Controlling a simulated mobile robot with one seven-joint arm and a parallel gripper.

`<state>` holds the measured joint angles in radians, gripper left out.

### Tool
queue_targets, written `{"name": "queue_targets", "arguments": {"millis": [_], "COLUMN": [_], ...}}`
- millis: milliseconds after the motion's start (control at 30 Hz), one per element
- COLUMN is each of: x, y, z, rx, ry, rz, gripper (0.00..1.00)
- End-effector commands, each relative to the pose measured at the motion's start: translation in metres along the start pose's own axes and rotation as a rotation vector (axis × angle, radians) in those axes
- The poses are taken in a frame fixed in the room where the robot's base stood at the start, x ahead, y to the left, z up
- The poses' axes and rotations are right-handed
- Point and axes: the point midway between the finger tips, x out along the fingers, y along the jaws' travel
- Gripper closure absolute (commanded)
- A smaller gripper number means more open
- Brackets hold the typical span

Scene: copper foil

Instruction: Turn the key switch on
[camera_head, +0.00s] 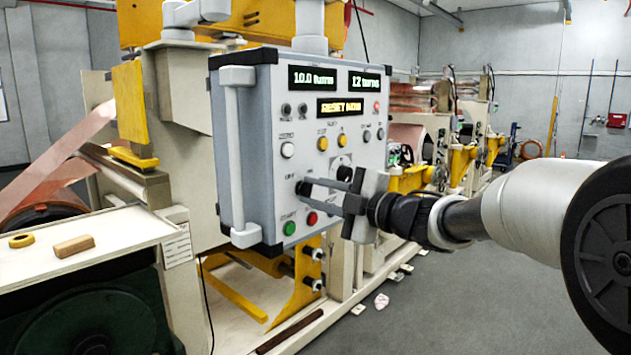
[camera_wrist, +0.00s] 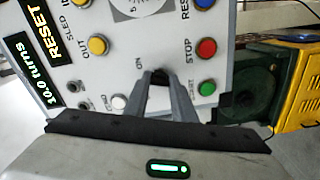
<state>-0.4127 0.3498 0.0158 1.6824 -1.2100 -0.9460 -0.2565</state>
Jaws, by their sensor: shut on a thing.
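The control panel (camera_head: 258,140) is a light grey box with lit displays, round buttons and a dial. The key switch (camera_head: 301,188) is a small dark piece low on the panel face, above the green button (camera_head: 289,228) and red button (camera_head: 312,218). My gripper (camera_head: 309,188) reaches in from the right, its two fingertips at the key switch, one on each side. In the wrist view, the dark key switch (camera_wrist: 158,76) shows between the fingertips, close to a small "ON" label. The fingers partly hide it, so its exact angle is hard to tell.
A grey handle (camera_head: 236,150) runs up the panel's left edge. A white dial (camera_head: 341,162) sits just above my fingers. Open grey floor lies at right.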

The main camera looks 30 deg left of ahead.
Motion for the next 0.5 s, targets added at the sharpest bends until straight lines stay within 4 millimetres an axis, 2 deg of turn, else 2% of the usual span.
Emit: {"name": "queue_targets", "arguments": {"millis": [200,500], "x": [-0.0004,-0.0005], "y": [0.0018,-0.0003], "z": [-0.0002,0.0007], "rx": [0.125,0.207], "ry": [-0.001,-0.002], "rz": [-0.001,0.000], "gripper": [0.99,0.99]}}
